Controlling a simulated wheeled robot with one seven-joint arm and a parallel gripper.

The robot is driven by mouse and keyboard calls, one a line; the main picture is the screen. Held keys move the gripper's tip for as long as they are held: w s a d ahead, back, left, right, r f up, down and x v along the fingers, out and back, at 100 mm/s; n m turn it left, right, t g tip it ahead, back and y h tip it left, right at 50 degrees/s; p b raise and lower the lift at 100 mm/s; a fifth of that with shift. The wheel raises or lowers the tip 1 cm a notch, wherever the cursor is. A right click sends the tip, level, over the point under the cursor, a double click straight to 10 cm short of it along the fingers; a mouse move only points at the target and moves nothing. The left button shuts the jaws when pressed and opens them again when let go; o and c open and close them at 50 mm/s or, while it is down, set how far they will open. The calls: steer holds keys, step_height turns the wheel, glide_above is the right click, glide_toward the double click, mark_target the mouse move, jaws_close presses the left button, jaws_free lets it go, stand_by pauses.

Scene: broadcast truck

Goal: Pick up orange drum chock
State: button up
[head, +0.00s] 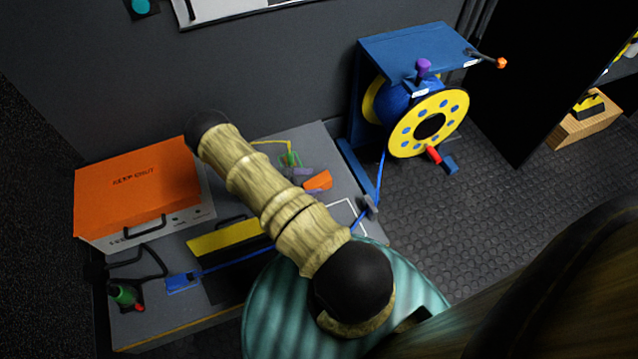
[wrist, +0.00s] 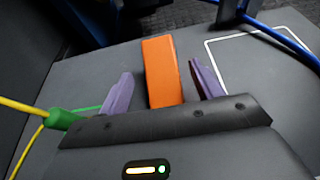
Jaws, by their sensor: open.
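The orange drum chock (wrist: 161,72) lies on the grey table top (wrist: 90,80). In the wrist view it sits between the two purple fingers of my gripper (wrist: 160,88), with a gap to the finger on each side. My gripper is open. In the head view the orange drum chock (head: 318,181) shows just right of my arm, and my gripper (head: 306,180) is at its left, partly hidden. The chock's near end is hidden behind my gripper's body in the wrist view.
A green plug with a yellow cable (wrist: 62,119) lies left of my gripper. A white outlined square (wrist: 245,40) and a blue cable (wrist: 285,38) are to the right. A blue-framed cable reel (head: 428,120) and an orange-topped box (head: 137,185) stand nearby.

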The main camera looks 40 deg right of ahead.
mark_target(316, 182)
steer(key=b+x, duration=0.1)
steer(key=x, duration=0.1)
steer(key=b+x, duration=0.2)
steer(key=shift+s+d+f, duration=0.1)
steer(key=shift+d+f, duration=0.1)
steer(key=shift+f, duration=0.2)
steer(key=shift+r, duration=0.1)
steer(key=c, duration=1.1)
step_height(316, 182, up, 10)
steer(key=p, duration=0.6)
steer(key=shift+c, duration=0.2)
